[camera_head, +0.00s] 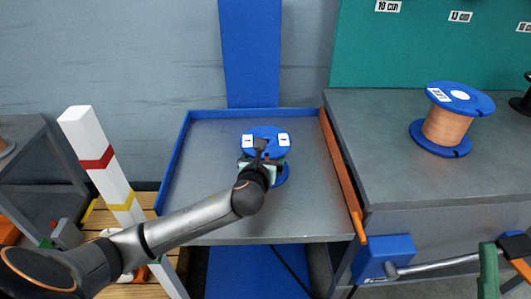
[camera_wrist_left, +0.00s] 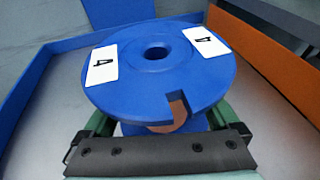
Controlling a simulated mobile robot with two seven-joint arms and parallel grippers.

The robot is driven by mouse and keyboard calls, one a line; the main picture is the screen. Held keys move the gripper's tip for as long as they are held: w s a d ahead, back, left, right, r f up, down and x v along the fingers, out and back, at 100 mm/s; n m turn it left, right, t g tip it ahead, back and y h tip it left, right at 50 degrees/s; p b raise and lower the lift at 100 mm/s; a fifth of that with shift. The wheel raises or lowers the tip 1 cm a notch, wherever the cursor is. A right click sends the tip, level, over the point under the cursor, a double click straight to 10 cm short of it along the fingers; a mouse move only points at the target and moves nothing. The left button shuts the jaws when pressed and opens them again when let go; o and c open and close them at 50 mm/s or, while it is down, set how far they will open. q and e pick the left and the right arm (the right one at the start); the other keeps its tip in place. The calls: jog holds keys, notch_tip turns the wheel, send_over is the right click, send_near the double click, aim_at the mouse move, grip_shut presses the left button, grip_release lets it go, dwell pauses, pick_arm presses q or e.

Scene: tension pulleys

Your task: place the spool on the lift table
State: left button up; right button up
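The spool (camera_head: 265,141) has blue flanges and white labels and stands upright over the grey plate of the lift table (camera_head: 215,205). Its lower flange appears to be at the plate, but whether it touches is hidden. My left gripper (camera_head: 261,163) reaches it from the front. In the left wrist view, the spool's top flange (camera_wrist_left: 160,68) fills the middle, and the green fingers pass under it on both sides, close about the core. The contact itself is hidden. My right gripper (camera_head: 500,262) is partly cut off at the lower right, by the crank rod (camera_head: 435,265).
A grey bench (camera_head: 400,125) on the right carries another blue spool with copper wire (camera_head: 447,124). An orange strip (camera_head: 340,165) runs along the plate's right side; blue rims (camera_head: 174,160) edge the left and back. A striped white post (camera_head: 115,180) stands at left.

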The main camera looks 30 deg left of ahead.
pick_arm(q)
jog(key=shift+o, duration=0.2)
jog(key=shift+r, duration=0.2)
jog(key=p+v, duration=0.4)
jog(key=v, duration=0.7)
jog(key=s+d+r+n+t+h, duration=0.2)
jog(key=d+r+n+h, duration=0.25)
jog(key=d+h, duration=0.2)
jog(key=s+d+r+n+t+h, duration=0.1)
jog(key=s+d+r+n+h, duration=0.1)
jog(key=d+r+n+h, duration=0.45)
jog(key=s+r+n+t+h, duration=0.5)
jog(key=s+r+n+h, duration=0.2)
jog(key=s+r, duration=0.4)
jog(key=shift+r+n, duration=0.4)
jog(key=shift+n, duration=0.2)
pick_arm(e)
jog(key=shift+n, duration=0.5)
notch_tip(320, 180, up, 4)
jog(key=shift+d+r, duration=0.1)
jog(key=shift+d, duration=0.05)
pick_arm(q)
jog(key=shift+s+d, duration=0.1)
jog(key=shift+s, duration=0.05)
